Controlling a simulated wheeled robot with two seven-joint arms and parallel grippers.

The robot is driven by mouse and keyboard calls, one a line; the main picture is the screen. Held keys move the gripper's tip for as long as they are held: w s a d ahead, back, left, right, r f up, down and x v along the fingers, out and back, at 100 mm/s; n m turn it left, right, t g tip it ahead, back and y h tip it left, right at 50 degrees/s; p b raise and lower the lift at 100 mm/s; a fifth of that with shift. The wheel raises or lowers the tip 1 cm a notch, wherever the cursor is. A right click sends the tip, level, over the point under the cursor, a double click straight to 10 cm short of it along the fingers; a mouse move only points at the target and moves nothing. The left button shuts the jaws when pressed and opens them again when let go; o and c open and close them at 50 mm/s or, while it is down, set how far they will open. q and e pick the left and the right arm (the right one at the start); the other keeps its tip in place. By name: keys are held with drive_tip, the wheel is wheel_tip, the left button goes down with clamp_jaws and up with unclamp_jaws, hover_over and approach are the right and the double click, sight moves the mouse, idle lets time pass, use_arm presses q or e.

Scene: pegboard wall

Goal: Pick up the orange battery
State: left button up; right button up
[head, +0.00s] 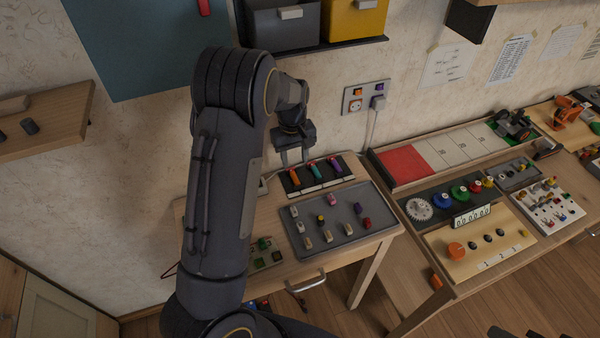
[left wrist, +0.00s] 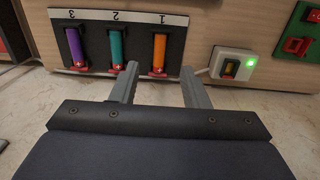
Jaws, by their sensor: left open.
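The orange battery (head: 294,175) sits in the left slot of a dark battery holder (head: 286,190) on the small wooden table in the head view. In the left wrist view the orange battery (left wrist: 159,53) stands in the slot under the number 1. A teal battery (left wrist: 116,46) and a purple battery (left wrist: 75,46) fill the slots marked 2 and 3. My right gripper is not in view.
A grey tray (head: 345,237) with several small blocks lies in front of the holder. A white box with a lit green lamp (left wrist: 232,64) is beside the holder. A wall socket panel (head: 366,97) is above. A workbench with gears (head: 418,209) stands to the right.

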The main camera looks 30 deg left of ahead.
sight(296, 178)
use_arm(q)
drive_tip(key=shift+w+f, duration=0.35)
drive_tip(key=shift+w, duration=0.2)
drive_tip(key=shift+w+f, duration=0.1)
drive_tip(key=shift+f, duration=0.25)
drive_tip(key=f, duration=0.2)
drive_tip(key=f+p, duration=0.1)
drive_tip(key=f, duration=0.1)
drive_tip(key=s+f+p, duration=0.1)
drive_tip(key=f, duration=0.1)
drive_tip(key=shift+f, duration=0.1)
drive_tip(key=shift+w+f, duration=0.1)
drive_tip(key=shift+f, duration=0.4)
clamp_jaws()
